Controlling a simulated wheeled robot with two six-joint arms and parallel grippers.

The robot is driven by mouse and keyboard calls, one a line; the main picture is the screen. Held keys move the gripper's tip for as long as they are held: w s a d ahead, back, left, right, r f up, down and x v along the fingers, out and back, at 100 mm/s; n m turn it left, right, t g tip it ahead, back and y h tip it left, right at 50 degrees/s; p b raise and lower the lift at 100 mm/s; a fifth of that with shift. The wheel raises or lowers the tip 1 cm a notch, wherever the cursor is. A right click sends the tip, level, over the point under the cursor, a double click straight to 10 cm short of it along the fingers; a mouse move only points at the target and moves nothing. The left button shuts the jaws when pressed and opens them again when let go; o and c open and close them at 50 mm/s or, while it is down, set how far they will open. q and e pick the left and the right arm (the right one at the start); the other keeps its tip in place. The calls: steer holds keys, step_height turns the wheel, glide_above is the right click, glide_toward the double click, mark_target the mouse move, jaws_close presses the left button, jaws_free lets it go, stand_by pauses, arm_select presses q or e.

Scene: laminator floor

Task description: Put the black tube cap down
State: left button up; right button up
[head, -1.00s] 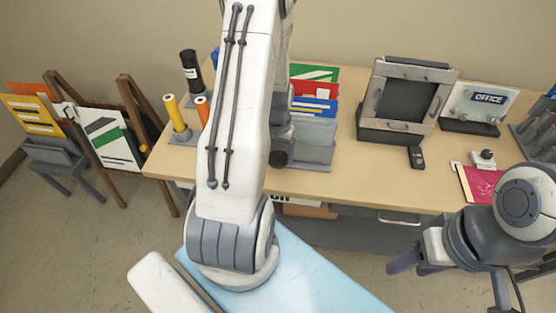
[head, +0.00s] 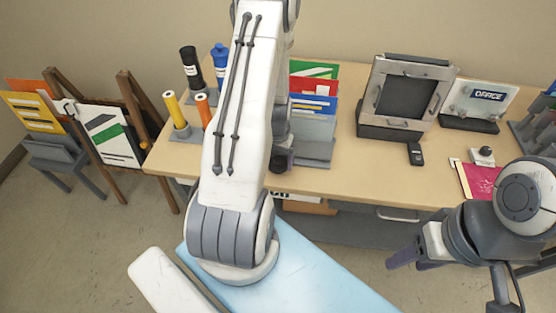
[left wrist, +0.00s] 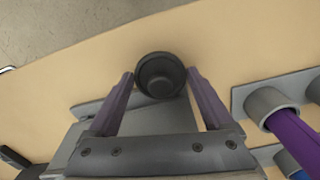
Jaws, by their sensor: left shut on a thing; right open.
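The black tube cap (left wrist: 160,75) is round and dark, with a recessed ring, and sits between the two purple fingertips of my left gripper (left wrist: 162,82) in the left wrist view. The gripper is shut on it. Below the cap I see pale tabletop and the edge of a grey plate; I cannot tell whether the cap touches either. My right gripper (head: 408,262) is open and empty, in front of the table's right part.
The wooden table (head: 370,180) has free room at its middle front. A grey file holder (head: 315,145), a framed press (head: 405,98) and a small black device (head: 415,154) stand on it. Black (head: 190,68) and blue (head: 220,65) tubes and yellow and orange rolls stand at the left.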

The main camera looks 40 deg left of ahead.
mark_target(278, 160)
arm_select(q)
steer(key=shift+f, duration=0.2)
steer(key=o, duration=1.1)
steer(key=shift+r, duration=0.15)
steer(key=shift+r+p, duration=0.35)
steer(key=shift+r+b, duration=1.15)
steer(key=shift+r, duration=5.05)
